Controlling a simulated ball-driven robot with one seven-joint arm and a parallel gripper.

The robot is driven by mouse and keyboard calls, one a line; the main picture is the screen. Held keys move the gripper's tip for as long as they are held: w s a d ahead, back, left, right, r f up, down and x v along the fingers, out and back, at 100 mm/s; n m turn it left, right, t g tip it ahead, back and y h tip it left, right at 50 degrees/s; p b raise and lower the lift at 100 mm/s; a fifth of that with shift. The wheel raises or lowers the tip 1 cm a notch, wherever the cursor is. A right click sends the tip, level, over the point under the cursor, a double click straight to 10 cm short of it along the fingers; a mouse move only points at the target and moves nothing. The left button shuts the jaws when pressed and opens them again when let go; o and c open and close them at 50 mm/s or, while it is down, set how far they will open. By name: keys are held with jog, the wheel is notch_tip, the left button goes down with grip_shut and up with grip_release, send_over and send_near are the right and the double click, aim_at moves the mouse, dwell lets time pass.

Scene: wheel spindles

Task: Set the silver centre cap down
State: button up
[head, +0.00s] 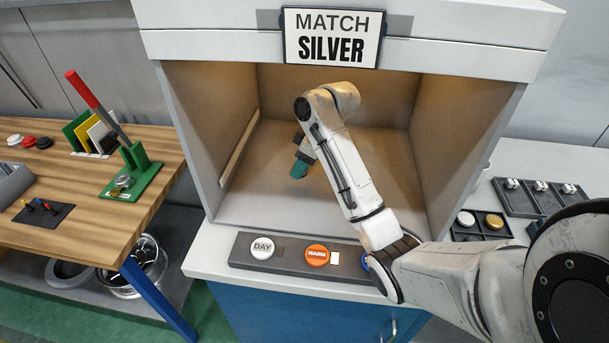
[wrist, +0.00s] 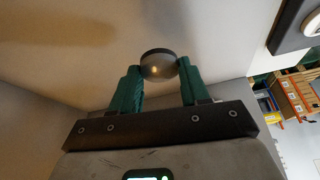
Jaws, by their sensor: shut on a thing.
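My gripper (wrist: 159,68) has its two green fingers shut on a round grey metallic cap (wrist: 158,63), which shows between the fingertips in the wrist view with a warm glint on it. In the head view my gripper (head: 299,170) is inside the lit booth, pointing down and left, above the booth floor (head: 285,200). The cap does not show clearly in the head view. I cannot tell how far it is above the floor.
The booth has side walls and a sign (head: 332,37) reading MATCH SILVER. A button panel (head: 290,269) runs along its front. A dark tray (head: 480,232) at the right holds a pale cap and a gold cap. A wooden bench (head: 60,160) stands left.

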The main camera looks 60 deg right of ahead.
aim_at(302, 187)
jog(key=shift+f, duration=2.55)
jog(key=shift+f, duration=0.15)
jog(key=o, duration=1.1)
jog(key=shift+c, duration=0.2)
jog(key=p+v, duration=0.4)
jog(key=v, duration=0.8)
